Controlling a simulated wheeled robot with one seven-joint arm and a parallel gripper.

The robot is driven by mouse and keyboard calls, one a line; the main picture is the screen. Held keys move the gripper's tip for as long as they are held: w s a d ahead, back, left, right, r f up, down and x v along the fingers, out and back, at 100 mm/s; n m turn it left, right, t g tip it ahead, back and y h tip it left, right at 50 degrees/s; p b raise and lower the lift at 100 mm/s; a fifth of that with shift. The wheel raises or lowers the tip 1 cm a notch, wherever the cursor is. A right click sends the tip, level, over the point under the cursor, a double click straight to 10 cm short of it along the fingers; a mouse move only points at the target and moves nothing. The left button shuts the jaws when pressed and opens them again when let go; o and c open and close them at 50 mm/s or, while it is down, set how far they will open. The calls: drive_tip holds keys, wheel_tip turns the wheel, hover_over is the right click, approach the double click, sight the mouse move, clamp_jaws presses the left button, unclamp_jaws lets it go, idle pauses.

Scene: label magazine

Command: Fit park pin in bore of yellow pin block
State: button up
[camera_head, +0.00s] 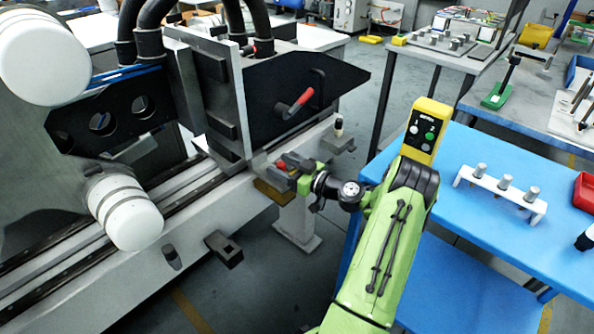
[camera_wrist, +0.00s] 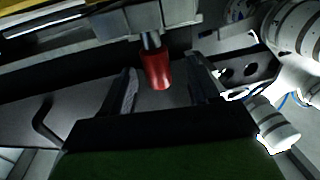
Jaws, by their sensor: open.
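A red knob with a short steel shaft, apparently the park pin (camera_wrist: 157,70), shows in the wrist view. Its shaft runs into or behind a grey metal part, and I cannot tell which. In the head view the red knob (camera_head: 281,164) is small, at the tip of my gripper (camera_head: 286,165). In the wrist view the fingers of my gripper (camera_wrist: 165,78) stand apart on either side of the knob, with gaps at both sides. A yellow block (camera_head: 272,192), likely the pin block, sits just below the gripper at the machine rail; its bore is hidden.
A dark plate with a red-handled lever (camera_head: 300,102) rises behind the gripper. A small post with a dark tip (camera_head: 338,126) stands to the right. My arm passes beside a blue table (camera_head: 480,215) bearing a white rack (camera_head: 500,192) of grey pins.

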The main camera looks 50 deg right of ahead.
drive_tip(key=s+d+p, duration=0.2)
drive_tip(key=s, duration=1.2)
drive_tip(key=shift+s+d, duration=0.35)
